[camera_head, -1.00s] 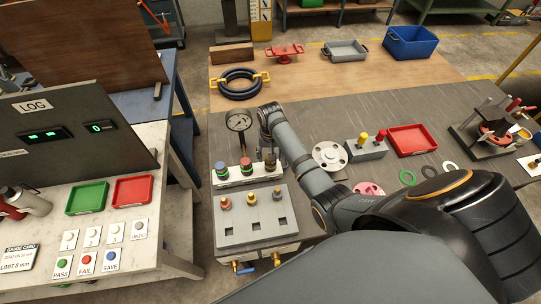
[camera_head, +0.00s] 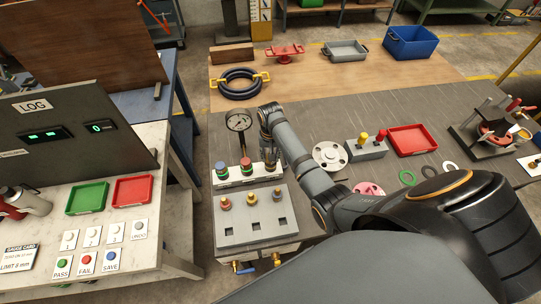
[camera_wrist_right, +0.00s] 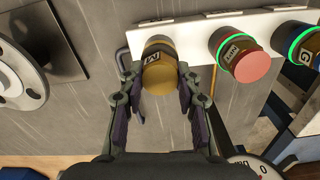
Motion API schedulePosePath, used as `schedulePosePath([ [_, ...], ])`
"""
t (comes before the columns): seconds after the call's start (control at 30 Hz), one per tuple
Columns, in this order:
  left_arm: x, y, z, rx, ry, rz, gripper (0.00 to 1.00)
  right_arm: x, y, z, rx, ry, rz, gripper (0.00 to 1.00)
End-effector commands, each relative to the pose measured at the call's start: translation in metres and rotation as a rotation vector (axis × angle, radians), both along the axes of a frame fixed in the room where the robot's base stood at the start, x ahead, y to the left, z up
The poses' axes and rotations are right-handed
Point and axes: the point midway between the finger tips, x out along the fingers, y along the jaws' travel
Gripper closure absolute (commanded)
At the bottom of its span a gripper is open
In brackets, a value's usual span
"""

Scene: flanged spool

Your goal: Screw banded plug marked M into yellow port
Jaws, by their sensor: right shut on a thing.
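In the right wrist view, a tan-yellow plug (camera_wrist_right: 159,70) with a dark band and a label that seems to read M sits at the white rack strip (camera_wrist_right: 190,38). My right gripper (camera_wrist_right: 160,100) is shut on it, one finger at each side. In the head view, my right gripper (camera_head: 270,150) is over the rack's right end, and the plug is mostly hidden. My left gripper is not in view.
A red plug (camera_wrist_right: 246,61) and a blue plug (camera_wrist_right: 308,50), with green rings, stand beside the held plug. A pressure gauge (camera_head: 239,122) stands behind the rack. A flanged disc (camera_head: 330,156) and a red tray (camera_head: 412,139) lie right of my arm.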

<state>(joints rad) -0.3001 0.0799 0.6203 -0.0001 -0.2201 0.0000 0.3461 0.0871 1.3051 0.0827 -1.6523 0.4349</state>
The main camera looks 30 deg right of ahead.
Motion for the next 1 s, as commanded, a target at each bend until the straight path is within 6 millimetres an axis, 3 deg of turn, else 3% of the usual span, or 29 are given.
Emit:
schedulePosePath([
  [0.3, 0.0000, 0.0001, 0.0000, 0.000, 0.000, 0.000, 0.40, -0.0007, -0.0007, -0.0010, 0.000, 0.000, -0.676, 1.00],
  [0.4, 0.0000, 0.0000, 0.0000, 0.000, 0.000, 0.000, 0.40, -0.0008, -0.0009, -0.0012, 0.000, 0.001, -0.823, 1.00],
  [0.8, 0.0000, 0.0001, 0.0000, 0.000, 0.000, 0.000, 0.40, -0.0008, -0.0008, -0.0014, 0.000, 0.001, -0.925, 1.00],
  [1.0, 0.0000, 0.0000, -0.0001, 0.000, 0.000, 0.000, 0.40, -0.0013, -0.0007, -0.0020, 0.000, 0.001, -1.318, 1.00],
])
